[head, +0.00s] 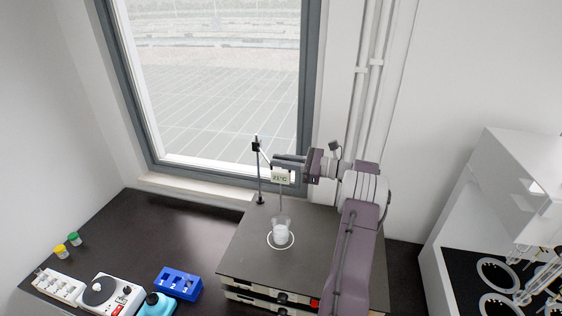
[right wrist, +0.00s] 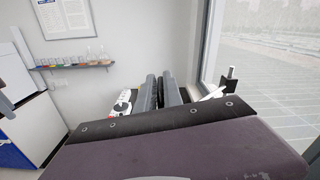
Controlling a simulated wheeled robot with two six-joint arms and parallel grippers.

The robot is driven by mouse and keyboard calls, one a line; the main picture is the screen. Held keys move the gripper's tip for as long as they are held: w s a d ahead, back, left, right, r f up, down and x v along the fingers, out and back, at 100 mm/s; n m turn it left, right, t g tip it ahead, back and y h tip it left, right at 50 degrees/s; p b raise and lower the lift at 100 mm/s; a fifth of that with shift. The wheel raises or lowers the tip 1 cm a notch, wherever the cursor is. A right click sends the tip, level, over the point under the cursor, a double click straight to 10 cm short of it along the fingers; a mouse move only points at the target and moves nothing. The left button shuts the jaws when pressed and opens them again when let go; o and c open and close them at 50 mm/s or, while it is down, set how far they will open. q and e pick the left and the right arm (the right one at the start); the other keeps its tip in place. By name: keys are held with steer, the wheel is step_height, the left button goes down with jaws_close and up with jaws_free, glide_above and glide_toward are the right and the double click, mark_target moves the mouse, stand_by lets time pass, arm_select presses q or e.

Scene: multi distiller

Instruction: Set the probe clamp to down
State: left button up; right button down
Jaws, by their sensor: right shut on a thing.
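The probe clamp (head: 256,146) is a black block near the top of a thin upright stand rod (head: 260,180). A pale arm slants down to the right from it. A probe with a small display (head: 281,177) hangs at that arm, its thin stem pointing down above a glass beaker (head: 281,232). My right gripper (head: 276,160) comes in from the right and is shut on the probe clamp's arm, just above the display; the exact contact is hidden. In the right wrist view the fingers (right wrist: 161,85) are close together, with the black clamp (right wrist: 231,73) to their right. My left gripper is not in view.
The beaker stands in a white ring on a dark raised platform (head: 250,245). A blue rack (head: 178,283), a white device with a round plate (head: 108,292) and small capped vials (head: 66,245) stand at the left. A white cabinet (head: 505,190) is at the right, the window behind.

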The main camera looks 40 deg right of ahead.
stand_by(0.3)
step_height(320, 180, down, 14)
steer(key=b, duration=0.9)
steer(key=shift+r, duration=0.2)
steer(key=c, duration=1.5)
jaws_free()
steer(key=shift+w+d, duration=0.1)
